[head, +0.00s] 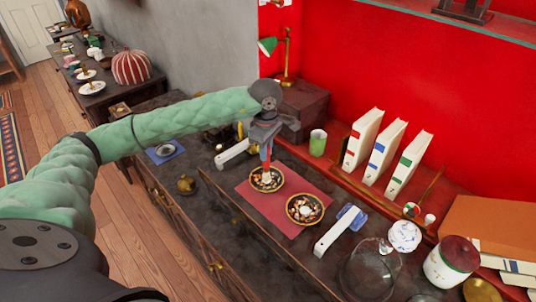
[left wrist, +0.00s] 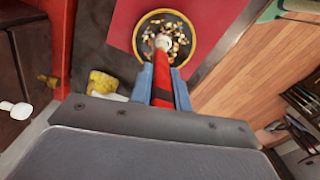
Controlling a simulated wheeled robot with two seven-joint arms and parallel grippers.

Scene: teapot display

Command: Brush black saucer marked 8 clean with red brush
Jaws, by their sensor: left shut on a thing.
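My left gripper (head: 265,142) is shut on the red brush (head: 266,157), which points down. It is over the farther black saucer (head: 252,184), which has a gold rim and holds light and brown crumbs. The left wrist view shows the red handle (left wrist: 162,88) between the fingers and the pale brush end in front of the saucer (left wrist: 141,32); whether it touches is unclear. A second black saucer (head: 290,213), also with crumbs, lies nearer on the red mat (head: 285,228). I cannot read a number 8 on either. My right gripper is not in view.
A glass dome (head: 371,268) and lidded jar (head: 452,260) stand at the near right. A green cup (head: 318,143) and upright white binders (head: 389,150) stand behind.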

